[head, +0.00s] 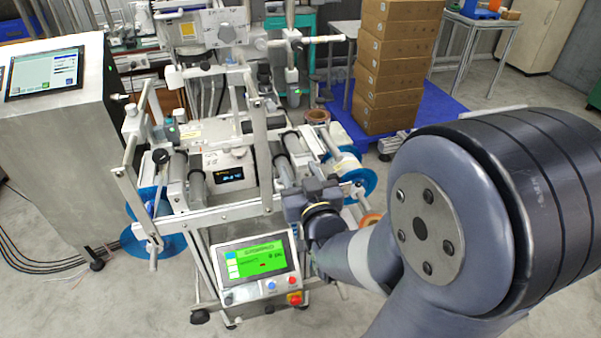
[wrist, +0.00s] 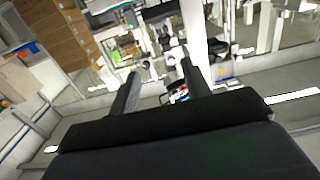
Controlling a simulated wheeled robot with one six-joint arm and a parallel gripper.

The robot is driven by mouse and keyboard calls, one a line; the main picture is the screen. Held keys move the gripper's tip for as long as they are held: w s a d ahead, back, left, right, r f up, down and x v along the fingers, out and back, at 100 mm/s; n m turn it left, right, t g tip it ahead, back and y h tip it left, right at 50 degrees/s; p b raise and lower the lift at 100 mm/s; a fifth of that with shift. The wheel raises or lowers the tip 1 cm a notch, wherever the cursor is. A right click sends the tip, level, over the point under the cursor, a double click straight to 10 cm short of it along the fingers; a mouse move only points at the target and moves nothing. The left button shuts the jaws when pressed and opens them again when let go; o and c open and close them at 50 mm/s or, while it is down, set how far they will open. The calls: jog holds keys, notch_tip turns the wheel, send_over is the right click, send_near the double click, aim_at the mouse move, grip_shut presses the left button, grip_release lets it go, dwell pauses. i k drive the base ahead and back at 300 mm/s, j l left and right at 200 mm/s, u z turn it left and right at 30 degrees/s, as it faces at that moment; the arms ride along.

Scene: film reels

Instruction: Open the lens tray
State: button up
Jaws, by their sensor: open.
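I cannot make out a lens tray for certain in either view. The film reel machine (head: 228,160) stands in front of me, with metal rails, rollers and a small dark display (head: 229,174). My gripper shows in the wrist view (wrist: 159,76) with two dark fingers spread apart and nothing visible between them. In the head view my arm comes in from the right and its wrist is at the machine's front right side. The fingertips are hard to make out there, and my arm hides part of the machine's right side.
A green-screened control panel (head: 257,262) with buttons sits low at the machine's front. Blue reels hang at its left (head: 150,236) and right (head: 352,178). A steel cabinet (head: 75,140) with a screen stands left. Stacked cardboard boxes (head: 393,75) stand on a blue pallet (head: 437,108) behind.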

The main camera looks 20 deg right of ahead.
aim_at(272, 108)
jog(key=k+j, duration=0.3)
jog(key=i+l, duration=1)
jog(key=l, duration=0.2)
jog(key=j+u, duration=0.05)
